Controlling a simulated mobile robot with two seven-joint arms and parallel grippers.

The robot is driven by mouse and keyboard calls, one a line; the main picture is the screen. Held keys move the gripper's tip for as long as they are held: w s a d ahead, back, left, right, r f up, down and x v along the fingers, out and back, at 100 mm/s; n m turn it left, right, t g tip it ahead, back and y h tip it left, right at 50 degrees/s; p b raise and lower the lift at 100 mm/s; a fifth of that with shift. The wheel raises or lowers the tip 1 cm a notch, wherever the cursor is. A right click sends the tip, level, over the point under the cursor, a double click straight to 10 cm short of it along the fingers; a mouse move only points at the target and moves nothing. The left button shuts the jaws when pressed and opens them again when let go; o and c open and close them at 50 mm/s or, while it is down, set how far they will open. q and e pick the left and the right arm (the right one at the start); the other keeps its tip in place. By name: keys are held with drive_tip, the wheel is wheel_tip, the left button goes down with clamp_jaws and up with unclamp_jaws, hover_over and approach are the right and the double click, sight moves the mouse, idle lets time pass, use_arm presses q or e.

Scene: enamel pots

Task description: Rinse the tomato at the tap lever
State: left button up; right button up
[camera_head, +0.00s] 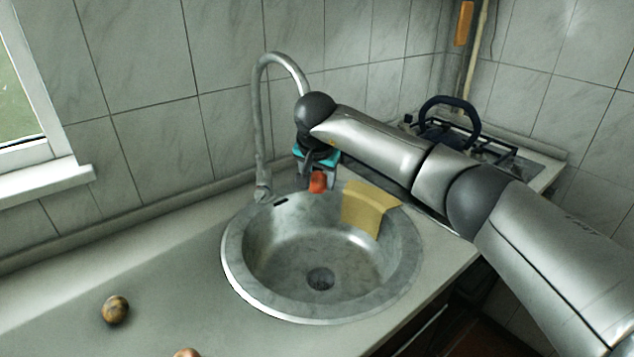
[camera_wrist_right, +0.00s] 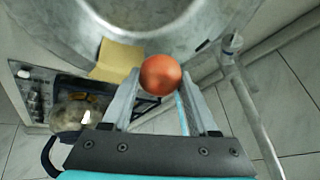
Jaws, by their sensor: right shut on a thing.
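My right gripper (camera_head: 317,176) is over the back part of the round metal sink (camera_head: 237,268), below the tap's spout. It is shut on the red tomato (camera_head: 318,182). In the right wrist view the tomato (camera_wrist_right: 161,75) sits between the two fingertips of the right gripper (camera_wrist_right: 158,85). The tall curved tap (camera_head: 259,130) rises behind the sink, just left of the gripper. It also shows in the right wrist view (camera_wrist_right: 248,105). The lever is too small to make out clearly. My left gripper is not in view.
A yellow cloth (camera_head: 368,207) hangs over the sink's back right rim. A brownish round thing (camera_head: 116,310) lies on the counter at left, and another (camera_head: 187,353) is cut off at the bottom edge. A dark-handled pot (camera_head: 447,122) stands on the stove behind my right arm.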

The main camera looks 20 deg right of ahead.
drive_tip(key=shift+d, duration=0.1)
drive_tip(key=shift+s+d, duration=0.15)
drive_tip(key=shift+d, duration=0.35)
drive_tip(key=s+a+p, duration=0.2)
drive_tip(key=s+p, duration=0.1)
drive_tip(key=s, duration=0.4)
drive_tip(key=shift+s, duration=0.4)
idle(0.4)
drive_tip(key=shift+r+p, duration=0.1)
drive_tip(key=shift+p, duration=0.25)
idle(0.8)
